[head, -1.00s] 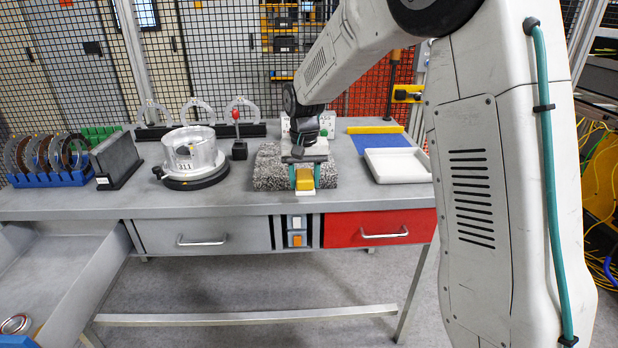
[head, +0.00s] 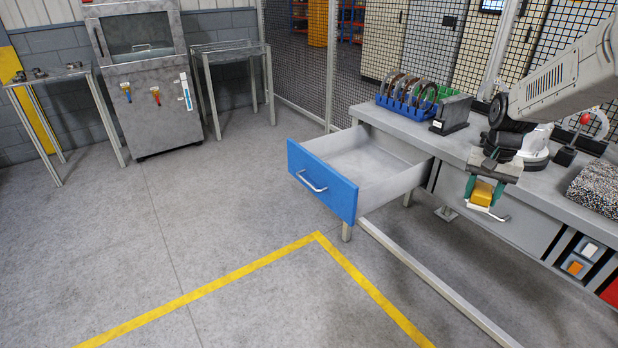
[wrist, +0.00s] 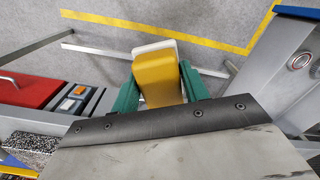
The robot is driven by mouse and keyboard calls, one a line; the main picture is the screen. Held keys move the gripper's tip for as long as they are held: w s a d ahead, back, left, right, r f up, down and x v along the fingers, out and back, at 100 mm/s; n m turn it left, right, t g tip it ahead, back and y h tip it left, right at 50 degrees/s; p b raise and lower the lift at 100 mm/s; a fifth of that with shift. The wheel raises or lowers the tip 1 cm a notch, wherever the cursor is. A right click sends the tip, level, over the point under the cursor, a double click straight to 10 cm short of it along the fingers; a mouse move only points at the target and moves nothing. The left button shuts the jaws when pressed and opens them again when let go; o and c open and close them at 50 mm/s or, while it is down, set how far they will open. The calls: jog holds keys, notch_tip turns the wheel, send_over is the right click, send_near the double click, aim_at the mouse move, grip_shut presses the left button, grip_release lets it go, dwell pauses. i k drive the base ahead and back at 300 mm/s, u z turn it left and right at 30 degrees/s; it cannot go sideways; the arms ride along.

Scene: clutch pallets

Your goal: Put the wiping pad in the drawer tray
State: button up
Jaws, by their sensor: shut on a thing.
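My gripper (head: 484,190) is shut on the wiping pad, a yellow block (head: 481,193) with a white base. The pad hangs in the air near the front edge of the bench, to the right of the open drawer. In the wrist view the pad (wrist: 158,78) sits between the green fingers of my gripper (wrist: 158,92). The drawer tray (head: 372,162) is pulled out, with a grey inside and a blue front (head: 322,183). Its blue edge (wrist: 298,12) also shows at the right of the wrist view. Part of the drawer floor is hidden by the front.
The grey bench (head: 455,140) carries a blue rack (head: 405,103) of rings, a dark block (head: 452,113) and a speckled mat (head: 597,188). The floor (head: 230,210) left of the drawer is clear, with yellow lines.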

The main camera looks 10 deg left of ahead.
aim_at(368, 182)
jog(key=u, duration=1.5)
jog(key=i, duration=1.8)
jog(key=z, duration=1.7)
